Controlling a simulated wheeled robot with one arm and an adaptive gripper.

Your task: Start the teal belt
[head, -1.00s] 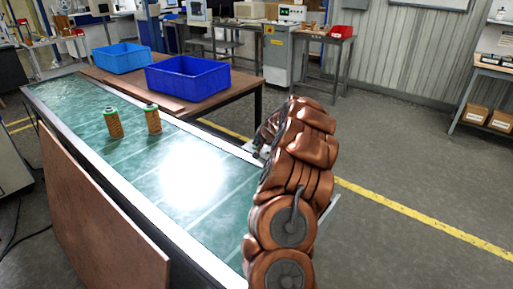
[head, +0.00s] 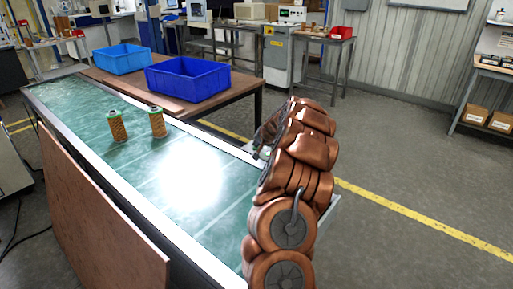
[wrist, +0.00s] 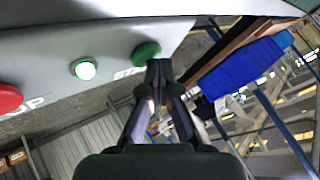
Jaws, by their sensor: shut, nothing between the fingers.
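The teal belt (head: 150,165) runs from the far left toward me in the head view, with two orange-and-green filter cartridges (head: 117,128) and (head: 157,123) standing upright on it. In the wrist view a grey control panel (wrist: 110,50) carries a green button (wrist: 147,52) beside partly hidden "START" lettering, a bright green-white lamp (wrist: 84,69), and a red button (wrist: 8,98) by "OP" lettering. My gripper (wrist: 159,68) is shut and empty, its tips at the green button's lower edge; I cannot tell whether they touch it. In the head view my arm largely hides the panel.
Two blue bins (head: 187,78) and (head: 122,58) stand on a brown table (head: 240,92) behind the belt. A brown board (head: 95,215) covers the belt's near side. The floor (head: 400,165) to the right is clear, with a yellow line across it.

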